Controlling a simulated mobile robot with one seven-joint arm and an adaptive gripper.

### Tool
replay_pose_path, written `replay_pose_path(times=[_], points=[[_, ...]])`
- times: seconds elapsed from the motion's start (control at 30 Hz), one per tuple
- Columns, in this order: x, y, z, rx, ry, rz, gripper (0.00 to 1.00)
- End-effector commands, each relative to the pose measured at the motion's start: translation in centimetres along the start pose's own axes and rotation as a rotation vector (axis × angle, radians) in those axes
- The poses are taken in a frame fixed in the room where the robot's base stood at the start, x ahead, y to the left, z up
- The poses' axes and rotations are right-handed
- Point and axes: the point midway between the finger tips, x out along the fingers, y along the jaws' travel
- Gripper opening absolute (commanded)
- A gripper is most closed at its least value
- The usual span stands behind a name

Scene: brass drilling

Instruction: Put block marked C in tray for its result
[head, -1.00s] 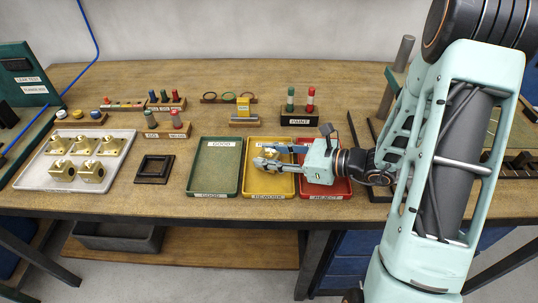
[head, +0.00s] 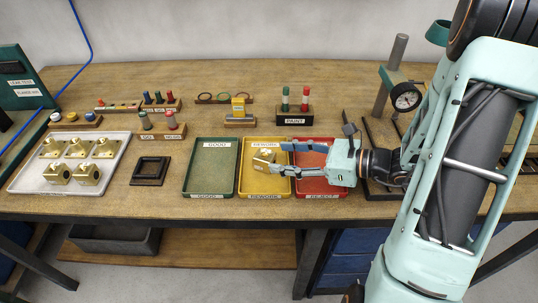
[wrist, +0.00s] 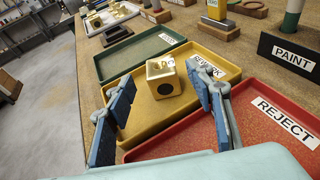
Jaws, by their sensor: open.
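A brass block (head: 264,157) with a dark round hole in its side rests in the yellow REWORK tray (head: 247,187). In the wrist view the block (wrist: 163,80) sits upright inside that tray (wrist: 150,121), with markings on top too small to read surely. My gripper (head: 280,159) is open and empty. Its blue-padded fingers (wrist: 160,88) are spread on the near side of the block, pointing at it, with a gap. The green GOOD tray (head: 211,170) is to the left. The red REJECT tray (head: 335,191) is on the right, partly under my gripper.
A pale tray (head: 33,180) with several brass blocks is at the left. A black square fixture (head: 150,170) lies beside the green tray. The PAINT holder (head: 294,117) and gauge racks stand behind. A dial gauge stand (head: 405,98) is near my arm.

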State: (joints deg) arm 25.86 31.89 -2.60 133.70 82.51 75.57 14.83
Motion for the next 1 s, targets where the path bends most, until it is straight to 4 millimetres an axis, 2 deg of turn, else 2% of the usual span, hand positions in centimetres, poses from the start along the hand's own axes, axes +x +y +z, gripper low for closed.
replay_pose_path(times=[0.1,0.33,0.5,1.0], points=[[-2.6,-0.1,0.0,-0.002,0.001,-0.004,0.49],[-5.6,0.0,0.0,-0.001,-0.001,-0.002,0.49],[-6.1,0.0,0.0,-0.001,0.000,0.000,0.49],[-6.0,-0.1,0.0,-0.021,0.017,0.007,0.49]])
